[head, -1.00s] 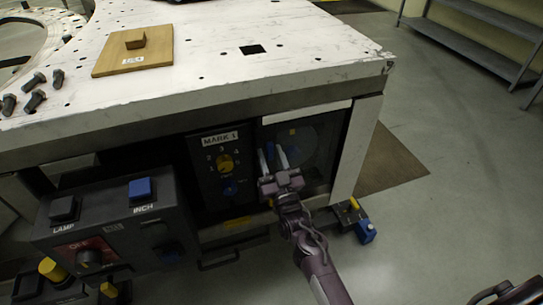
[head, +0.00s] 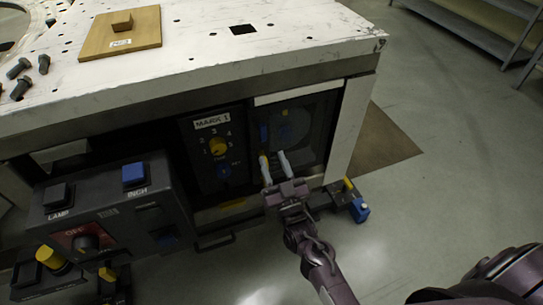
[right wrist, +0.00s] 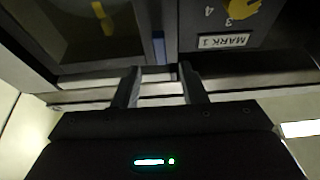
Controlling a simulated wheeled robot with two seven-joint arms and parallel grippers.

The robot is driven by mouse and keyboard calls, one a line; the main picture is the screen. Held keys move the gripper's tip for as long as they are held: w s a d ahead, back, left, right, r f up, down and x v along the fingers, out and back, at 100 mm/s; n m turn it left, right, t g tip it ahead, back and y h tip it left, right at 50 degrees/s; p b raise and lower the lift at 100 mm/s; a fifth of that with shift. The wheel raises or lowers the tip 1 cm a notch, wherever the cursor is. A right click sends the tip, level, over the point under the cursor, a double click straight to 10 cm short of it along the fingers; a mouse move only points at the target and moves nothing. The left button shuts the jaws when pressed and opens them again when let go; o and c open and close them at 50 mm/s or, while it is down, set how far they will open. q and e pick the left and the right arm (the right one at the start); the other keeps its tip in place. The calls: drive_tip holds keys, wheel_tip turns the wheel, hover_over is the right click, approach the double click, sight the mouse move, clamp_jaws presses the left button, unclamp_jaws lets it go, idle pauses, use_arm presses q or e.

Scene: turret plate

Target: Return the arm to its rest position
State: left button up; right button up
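My right gripper (head: 273,166) is in the head view, in front of the dark panel (head: 305,125) under the white table. Its two pale fingers are apart with nothing between them. In the right wrist view the fingers (right wrist: 160,85) also stand apart and empty, below the panel's glassy face and the MARK 1 plate. A dark purple arm part (head: 505,275), probably mine, shows at the lower right of the head view. My left gripper is not in view.
A MARK 1 dial panel (head: 218,150) and a control box (head: 110,215) with LAMP and INCH buttons are left of the gripper. The white table (head: 200,60) bears a wooden board (head: 95,38) and bolts.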

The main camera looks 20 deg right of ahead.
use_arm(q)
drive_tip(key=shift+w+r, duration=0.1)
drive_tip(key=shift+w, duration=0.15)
